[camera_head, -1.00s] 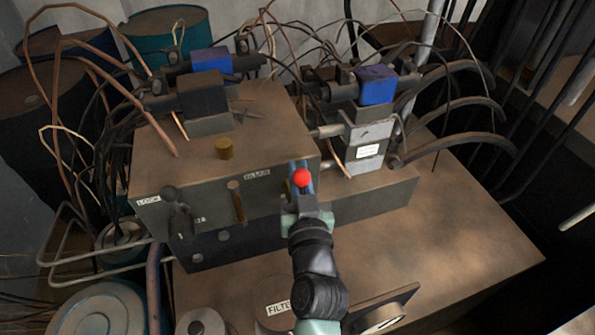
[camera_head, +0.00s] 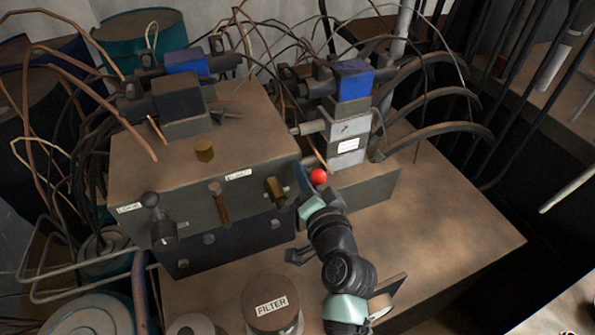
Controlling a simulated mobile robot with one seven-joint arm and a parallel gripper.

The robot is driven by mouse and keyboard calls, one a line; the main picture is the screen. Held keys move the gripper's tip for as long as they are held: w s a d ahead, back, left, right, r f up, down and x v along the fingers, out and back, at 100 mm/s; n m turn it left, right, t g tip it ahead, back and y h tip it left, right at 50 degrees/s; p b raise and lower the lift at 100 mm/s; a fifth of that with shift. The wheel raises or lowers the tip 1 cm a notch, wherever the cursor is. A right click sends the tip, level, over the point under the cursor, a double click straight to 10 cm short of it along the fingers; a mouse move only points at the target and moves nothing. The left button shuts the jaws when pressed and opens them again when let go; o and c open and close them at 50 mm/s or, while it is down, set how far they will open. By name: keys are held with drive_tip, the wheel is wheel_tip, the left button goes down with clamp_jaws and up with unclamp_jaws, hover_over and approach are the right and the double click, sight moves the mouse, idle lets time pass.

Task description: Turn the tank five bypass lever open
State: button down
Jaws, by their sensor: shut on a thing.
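The lever is a small handle with a round red knob (camera_head: 318,177), just off the right front corner of the tan metal block (camera_head: 155,185). A blue strip (camera_head: 303,179) stands beside the knob; I cannot tell whether it belongs to the lever. My gripper (camera_head: 312,193) comes up from below and is shut on the lever just under the knob. My wrist hides most of the lever's shaft and pivot. No label reading tank five is legible in this view.
The block's front carries a brass fitting (camera_head: 277,191), a brass pin (camera_head: 220,205) and a dark knobbed lever (camera_head: 158,220). A round filter cap (camera_head: 272,305) stands in front. Blue-topped valves (camera_head: 352,80) and hoses stand behind. The bench top (camera_head: 440,220) is clear at right.

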drive_tip(key=shift+w+d+f+m+g+y+b, duration=0.1)
drive_tip(key=shift+d+f+m+g+y+b, duration=0.15)
drive_tip(key=shift+f+m, duration=0.65)
drive_tip(key=shift+w+d+f+m+g+y+b, duration=0.15)
drive_tip(key=shift+f+m+y, duration=0.3)
drive_tip(key=shift+m, duration=0.8)
drive_tip(key=shift+s+d+f+m+g+y+b, duration=0.15)
drive_tip(key=shift+d+f+m+y, duration=0.1)
drive_tip(key=shift+f+m, duration=0.65)
drive_tip(key=shift+w+m, duration=0.1)
drive_tip(key=shift+m, duration=0.15)
drive_tip(key=c, duration=0.9)
unclamp_jaws()
drive_tip(key=b+v, duration=0.1)
drive_tip(key=v, duration=1.2)
drive_tip(key=shift+b, duration=0.3)
